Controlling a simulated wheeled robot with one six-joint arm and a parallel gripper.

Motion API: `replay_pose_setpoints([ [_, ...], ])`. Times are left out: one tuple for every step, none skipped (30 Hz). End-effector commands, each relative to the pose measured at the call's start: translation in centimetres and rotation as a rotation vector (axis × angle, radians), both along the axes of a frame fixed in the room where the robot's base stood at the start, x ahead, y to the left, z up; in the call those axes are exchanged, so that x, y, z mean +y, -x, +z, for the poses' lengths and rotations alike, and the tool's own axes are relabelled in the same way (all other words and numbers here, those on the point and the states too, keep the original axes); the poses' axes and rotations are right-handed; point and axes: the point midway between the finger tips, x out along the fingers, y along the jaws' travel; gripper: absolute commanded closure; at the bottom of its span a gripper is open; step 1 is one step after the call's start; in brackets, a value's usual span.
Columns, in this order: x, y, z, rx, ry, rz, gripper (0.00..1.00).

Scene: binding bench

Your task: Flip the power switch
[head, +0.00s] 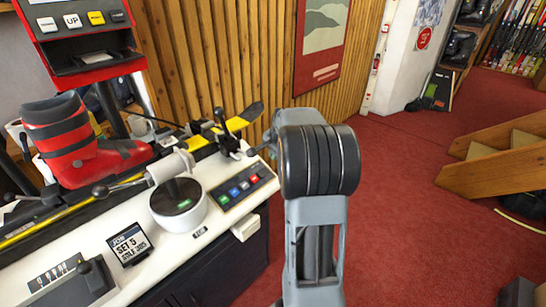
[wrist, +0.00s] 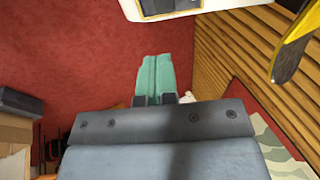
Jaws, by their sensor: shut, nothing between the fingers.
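My gripper (wrist: 157,75) shows in the wrist view as two teal fingers pressed together, with nothing between them. In the head view my black and grey wrist joint stands right of the bench and hides most of the gripper. The white bench (head: 170,245) bears a panel of coloured buttons (head: 245,187) near its right end. A black block with a lever (head: 88,275) sits at the lower left. A small white box (head: 246,228) sticks out from the front edge, beside a small label (head: 200,232). I cannot tell which of these is the power switch. My fingers appear apart from the bench.
Red carpet (head: 420,220) is open at the right, before wooden steps (head: 495,165).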

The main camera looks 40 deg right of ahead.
Motion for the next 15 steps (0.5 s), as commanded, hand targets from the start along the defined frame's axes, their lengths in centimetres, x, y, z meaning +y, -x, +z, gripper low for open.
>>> replay_pose_setpoints([
  [0.0,-0.4,-1.1,0.005,-0.003,0.002,1.00],
  [-0.1,-0.6,-1.6,0.004,-0.003,0.002,1.00],
  [-0.1,-0.9,-2.4,0.005,-0.002,0.003,1.00],
  [-0.2,-1.2,-2.9,0.004,-0.003,0.003,1.00],
  [-0.2,-1.4,-3.4,0.004,-0.003,0.003,1.00],
  [-0.3,-1.7,-4.1,0.004,-0.002,0.004,1.00],
  [-0.4,-2.0,-4.6,0.004,-0.002,0.004,1.00],
  [-0.4,-2.2,-5.1,0.003,-0.001,0.004,1.00],
  [-0.5,-2.5,-5.7,0.004,-0.002,0.005,1.00],
  [-0.5,-2.7,-6.2,0.004,-0.002,0.005,1.00],
  [-0.6,-2.9,-6.6,0.004,0.000,0.005,1.00],
  [-0.6,-3.1,-7.2,0.004,0.000,0.005,1.00],
  [-0.7,-3.3,-7.5,0.004,0.000,0.005,1.00],
  [-0.7,-3.4,-7.8,0.003,-0.001,0.005,1.00],
  [-0.8,-3.6,-8.3,0.003,0.001,0.006,1.00],
])
